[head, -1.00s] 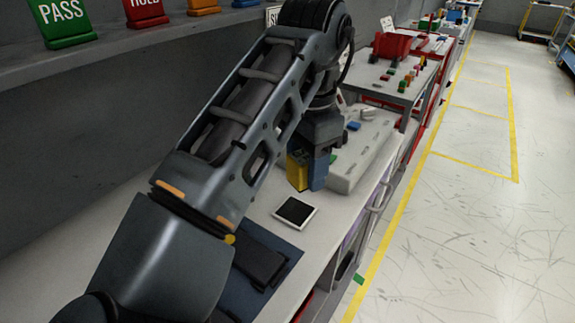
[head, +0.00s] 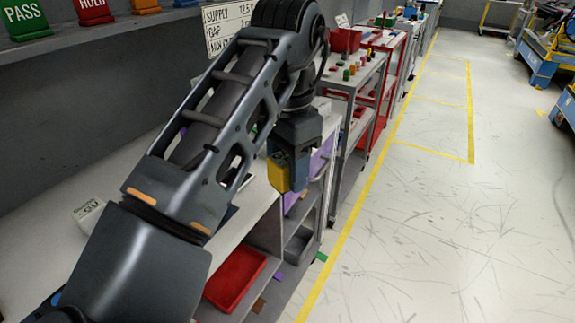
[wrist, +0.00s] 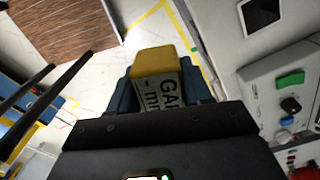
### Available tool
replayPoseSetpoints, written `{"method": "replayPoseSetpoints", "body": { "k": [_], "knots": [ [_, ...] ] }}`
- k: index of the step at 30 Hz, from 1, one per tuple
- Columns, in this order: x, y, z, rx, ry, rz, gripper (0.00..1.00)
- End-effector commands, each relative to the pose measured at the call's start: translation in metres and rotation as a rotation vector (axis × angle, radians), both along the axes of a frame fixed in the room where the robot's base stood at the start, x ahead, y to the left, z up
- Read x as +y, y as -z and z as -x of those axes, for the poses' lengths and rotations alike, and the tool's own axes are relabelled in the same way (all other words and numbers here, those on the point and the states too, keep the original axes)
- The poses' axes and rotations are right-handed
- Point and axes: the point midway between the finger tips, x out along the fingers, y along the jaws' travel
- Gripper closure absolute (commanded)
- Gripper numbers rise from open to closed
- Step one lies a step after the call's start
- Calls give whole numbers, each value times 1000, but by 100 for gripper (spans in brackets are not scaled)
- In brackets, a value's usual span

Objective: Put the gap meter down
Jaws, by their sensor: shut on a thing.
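The gap meter (wrist: 158,62) is a yellow block with a pale label reading "GAP" and "mm" in the wrist view. Its yellow side (head: 277,173) shows in the head view. My gripper (wrist: 164,80) is shut on it, with one blue finger on each side. In the head view my gripper (head: 290,172) hangs pointing down near the front edge of the white bench (head: 258,200). In the wrist view floor shows beyond the meter, and no surface touches it. My arm hides much of the bench.
A pale panel with a green switch (wrist: 290,80) and a black knob lies right in the wrist view, below a dark-screened tile (wrist: 262,12). A red tray (head: 235,277) sits on a shelf under the bench. Carts line the wall beyond. The aisle floor is clear.

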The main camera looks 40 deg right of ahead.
Motion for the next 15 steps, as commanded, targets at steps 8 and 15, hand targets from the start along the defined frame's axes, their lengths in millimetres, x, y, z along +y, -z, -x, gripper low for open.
{"method": "replayPoseSetpoints", "body": {
  "k": [8,15],
  "knots": [
    [4,30,1,2,-106,2,92],
    [10,73,3,5,-260,3,92]
  ]
}}
